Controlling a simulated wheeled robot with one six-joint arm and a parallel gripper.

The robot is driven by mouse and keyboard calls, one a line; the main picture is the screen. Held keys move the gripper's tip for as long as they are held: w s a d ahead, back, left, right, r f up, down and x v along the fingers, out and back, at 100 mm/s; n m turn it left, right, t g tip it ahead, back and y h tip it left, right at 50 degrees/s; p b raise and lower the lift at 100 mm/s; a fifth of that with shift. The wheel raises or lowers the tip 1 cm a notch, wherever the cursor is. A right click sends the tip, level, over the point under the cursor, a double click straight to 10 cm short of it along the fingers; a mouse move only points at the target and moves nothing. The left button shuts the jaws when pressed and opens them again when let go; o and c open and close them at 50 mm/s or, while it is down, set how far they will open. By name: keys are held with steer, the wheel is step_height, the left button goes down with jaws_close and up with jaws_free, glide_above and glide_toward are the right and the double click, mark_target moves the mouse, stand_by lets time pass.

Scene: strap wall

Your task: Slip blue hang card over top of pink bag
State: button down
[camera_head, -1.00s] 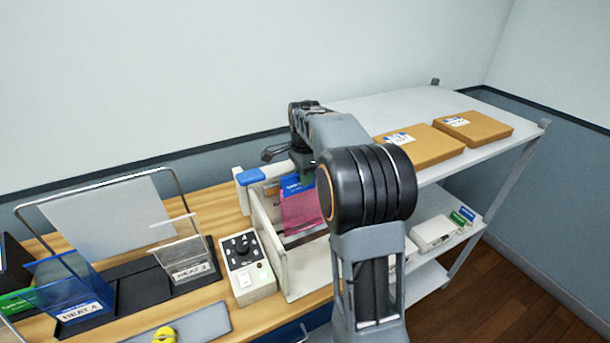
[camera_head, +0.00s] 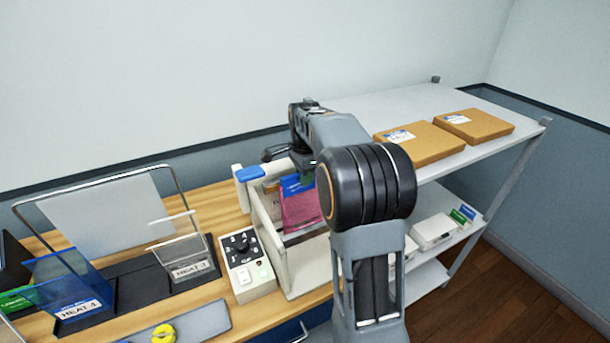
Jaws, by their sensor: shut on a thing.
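The pink bag (camera_head: 301,210) stands upright in a cream frame-like machine (camera_head: 268,225) on the wooden bench. The blue hang card (camera_head: 290,183) is at the top edge of the bag, just under my gripper (camera_head: 303,174). My gripper is shut on the card; its fingertips are mostly hidden by my arm. From this view I cannot tell whether the card straddles the bag's top or only lies against one side of it. The right side of the bag is hidden behind my arm.
A control box (camera_head: 246,262) with a dial stands left of the machine. Clear holders labelled HEAT (camera_head: 185,255), a blue holder (camera_head: 68,288) and a yellow roll (camera_head: 163,333) are further left. A shelf with cardboard boxes (camera_head: 418,145) is at right.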

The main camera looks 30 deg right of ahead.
steer(key=c, duration=1)
jaws_free()
steer(key=shift+s, duration=0.15)
steer(key=shift+o, duration=0.2)
steer(key=shift+r, duration=0.2)
steer(key=shift+w+r+p, duration=0.25)
steer(key=shift+r+p, duration=0.75)
steer(key=shift+p, duration=0.05)
step_height(320, 180, up, 7)
steer(key=p, duration=0.6)
steer(key=shift+s+f, duration=0.15)
steer(key=shift+f, duration=0.05)
